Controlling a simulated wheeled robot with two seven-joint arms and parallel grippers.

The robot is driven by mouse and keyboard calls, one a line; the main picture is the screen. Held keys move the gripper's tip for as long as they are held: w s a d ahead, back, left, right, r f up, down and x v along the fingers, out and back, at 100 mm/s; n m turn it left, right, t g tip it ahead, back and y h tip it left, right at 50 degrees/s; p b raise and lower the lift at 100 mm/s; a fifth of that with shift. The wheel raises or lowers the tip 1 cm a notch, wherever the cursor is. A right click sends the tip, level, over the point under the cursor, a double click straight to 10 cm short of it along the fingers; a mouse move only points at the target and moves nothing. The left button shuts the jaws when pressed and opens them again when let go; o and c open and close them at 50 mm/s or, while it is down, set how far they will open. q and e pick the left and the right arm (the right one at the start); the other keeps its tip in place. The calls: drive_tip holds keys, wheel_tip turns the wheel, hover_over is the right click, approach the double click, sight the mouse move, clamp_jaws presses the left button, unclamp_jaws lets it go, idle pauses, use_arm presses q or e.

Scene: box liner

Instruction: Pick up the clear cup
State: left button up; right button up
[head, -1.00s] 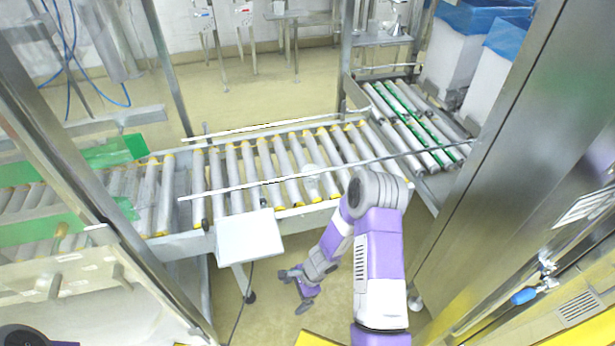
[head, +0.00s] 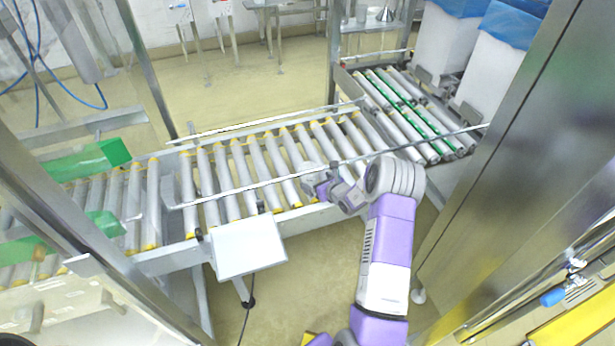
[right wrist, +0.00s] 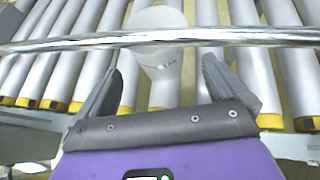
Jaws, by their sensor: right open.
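The clear cup (right wrist: 158,62) is whitish and translucent, with small dark print on its side. In the right wrist view it is on the conveyor rollers, ahead of my right gripper (right wrist: 160,88) and partly crossed by a metal rail. The open fingers are on either side of its near end, with no clear contact. In the head view the cup (head: 311,170) is small and pale, beside my right gripper (head: 316,183) at the conveyor's near side. Whether the cup stands or lies is hard to tell. My left gripper is not in view.
A thin metal rail (right wrist: 60,41) runs along the near side of the roller conveyor (head: 262,165). A white panel (head: 248,247) is fixed at the conveyor's front. A steel cabinet wall (head: 500,150) rises on the right. Green flaps (head: 88,160) hang at the left.

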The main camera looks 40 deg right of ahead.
sight(314, 180)
drive_tip(key=b+x, duration=0.1)
drive_tip(key=x, duration=0.3)
drive_tip(key=shift+w+f, duration=0.15)
drive_tip(key=shift+f, duration=0.1)
drive_tip(key=shift+w+f+b, duration=0.2)
drive_tip(key=shift+w+b, duration=0.15)
drive_tip(key=shift+w, duration=0.1)
drive_tip(key=c, duration=1)
